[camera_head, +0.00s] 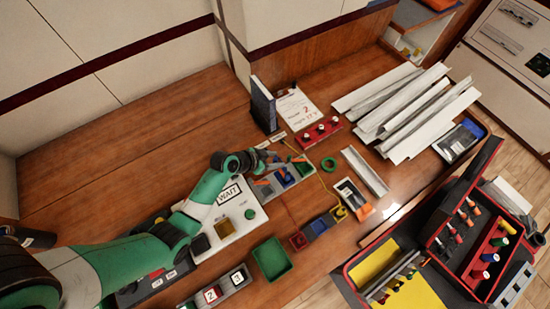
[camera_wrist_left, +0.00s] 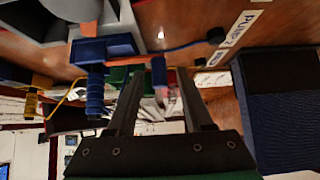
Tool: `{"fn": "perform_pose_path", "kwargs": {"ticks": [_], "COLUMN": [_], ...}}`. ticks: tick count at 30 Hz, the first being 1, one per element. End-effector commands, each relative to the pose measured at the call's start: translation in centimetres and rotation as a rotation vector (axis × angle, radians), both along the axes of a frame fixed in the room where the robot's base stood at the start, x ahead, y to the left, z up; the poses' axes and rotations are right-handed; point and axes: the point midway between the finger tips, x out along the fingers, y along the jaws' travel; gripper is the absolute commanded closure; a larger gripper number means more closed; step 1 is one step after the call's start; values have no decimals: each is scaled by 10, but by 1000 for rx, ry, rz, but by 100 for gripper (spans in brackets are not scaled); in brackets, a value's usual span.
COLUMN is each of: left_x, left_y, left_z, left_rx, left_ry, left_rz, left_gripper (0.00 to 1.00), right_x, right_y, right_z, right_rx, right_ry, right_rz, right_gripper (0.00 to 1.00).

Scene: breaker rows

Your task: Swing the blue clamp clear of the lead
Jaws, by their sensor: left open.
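My left gripper (camera_head: 262,160) reaches in from the left over a low row of coloured units. In the left wrist view its two fingers (camera_wrist_left: 160,75) stand apart. A slim blue piece (camera_wrist_left: 158,70), perhaps the clamp, shows between the fingertips; I cannot tell whether they touch it. A larger blue block (camera_wrist_left: 105,48) with a ribbed blue post (camera_wrist_left: 95,95) is left of the fingers. A dark blue lead (camera_wrist_left: 185,46) curves above them to a black end. In the head view a blue part (camera_head: 285,176) sits in the row, partly close to the gripper. My right gripper is not in view.
A dark blue upright binder (camera_head: 263,104) stands behind the row. A white WAIT panel (camera_head: 229,194) and a green tray (camera_head: 271,258) lie nearer. A yellow wire (camera_head: 322,184) and a red rack (camera_head: 320,132) are to the right. Bare wood lies at far left.

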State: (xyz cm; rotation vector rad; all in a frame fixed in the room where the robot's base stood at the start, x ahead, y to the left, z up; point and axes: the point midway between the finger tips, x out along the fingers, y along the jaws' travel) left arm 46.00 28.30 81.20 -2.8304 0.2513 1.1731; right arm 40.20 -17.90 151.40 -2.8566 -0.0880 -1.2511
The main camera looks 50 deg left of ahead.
Motion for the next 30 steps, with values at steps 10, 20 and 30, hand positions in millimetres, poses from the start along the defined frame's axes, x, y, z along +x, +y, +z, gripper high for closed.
{"fn": "perform_pose_path", "kwargs": {"ticks": [10,20,30], "left_x": [1,1,0], "left_y": [0,0,-1], "left_z": [0,0,1], "left_rx": [0,0,0], "left_ry": [0,0,0], "left_rz": [0,0,25], "left_gripper": [65,100,100], "right_x": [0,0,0], "right_y": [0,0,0], "right_z": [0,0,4], "right_rx": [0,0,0], "right_ry": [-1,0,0], "right_rz": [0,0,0], "right_gripper": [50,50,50]}}
